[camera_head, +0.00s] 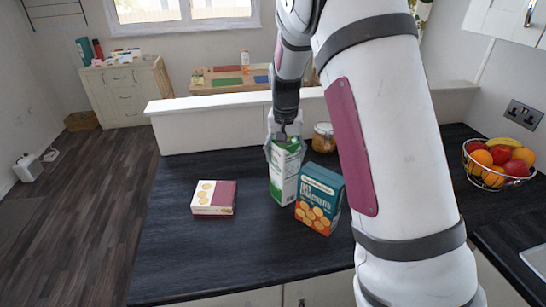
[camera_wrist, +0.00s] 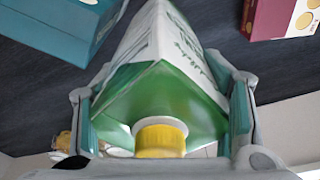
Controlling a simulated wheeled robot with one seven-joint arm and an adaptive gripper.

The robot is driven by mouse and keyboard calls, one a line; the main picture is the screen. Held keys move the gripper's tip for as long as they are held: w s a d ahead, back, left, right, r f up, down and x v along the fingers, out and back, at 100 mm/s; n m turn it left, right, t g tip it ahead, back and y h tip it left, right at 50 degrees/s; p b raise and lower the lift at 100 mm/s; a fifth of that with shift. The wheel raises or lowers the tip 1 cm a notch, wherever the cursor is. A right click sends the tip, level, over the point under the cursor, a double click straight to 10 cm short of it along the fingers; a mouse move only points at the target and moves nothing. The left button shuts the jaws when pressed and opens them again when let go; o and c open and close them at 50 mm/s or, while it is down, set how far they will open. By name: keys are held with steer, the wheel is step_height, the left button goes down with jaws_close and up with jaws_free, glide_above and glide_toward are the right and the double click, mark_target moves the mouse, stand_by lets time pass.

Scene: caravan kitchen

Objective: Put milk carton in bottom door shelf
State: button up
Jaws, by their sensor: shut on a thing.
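The green and white milk carton (camera_head: 284,178) stands upright on the dark worktop, or just over it; I cannot tell which. My gripper (camera_head: 284,146) comes down from above and is shut on the carton's upper part. In the wrist view the carton (camera_wrist: 155,85) lies between the two fingers of my gripper (camera_wrist: 165,110), with its yellow cap (camera_wrist: 160,138) close to the camera. No fridge or door shelf is in view.
A teal cracker box (camera_head: 318,198) stands close to the carton's right. A small cream and maroon box (camera_head: 213,198) lies to the left. A glass jar (camera_head: 323,138) is behind, and a wire fruit bowl (camera_head: 497,164) is far right. The front left worktop (camera_head: 190,260) is clear.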

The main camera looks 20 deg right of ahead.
steer(key=shift+w+d+f+p, duration=0.15)
steer(key=shift+d+f+p, duration=0.3)
steer(key=shift+f, duration=0.45)
steer(key=shift+w+d+f+p, duration=0.15)
steer(key=shift+d+f+p, duration=0.1)
steer(key=shift+d+f, duration=0.45)
steer(key=shift+a+f, duration=0.15)
steer(key=shift+f, duration=0.1)
steer(key=o, duration=1.7)
steer(key=shift+f, duration=0.1)
steer(key=shift+o, duration=1.3)
